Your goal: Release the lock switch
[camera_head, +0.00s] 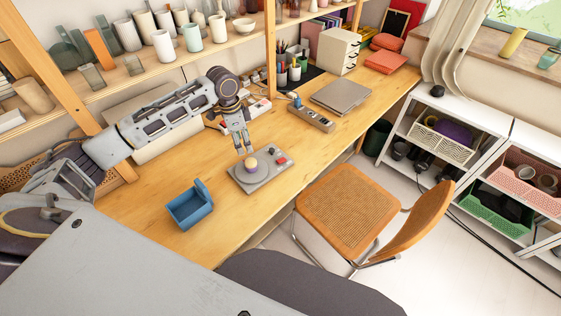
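A grey switch panel (262,181) lies on the wooden desk, near its front edge. On it sit a round knob (250,167), purple with a yellowish top, and a red switch (281,161) to its right. My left gripper (244,151) points down just above the round knob. Its two fingertips are close together and small in the picture, so I cannot tell how far they are parted or whether they touch the knob. My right gripper is not in view.
A blue open box (190,207) stands on the desk, left of the panel. A grey laptop-like slab (341,96) and a long grey device (311,117) lie further back. An orange chair (347,205) stands before the desk. Shelves of vases (162,45) rise behind my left arm.

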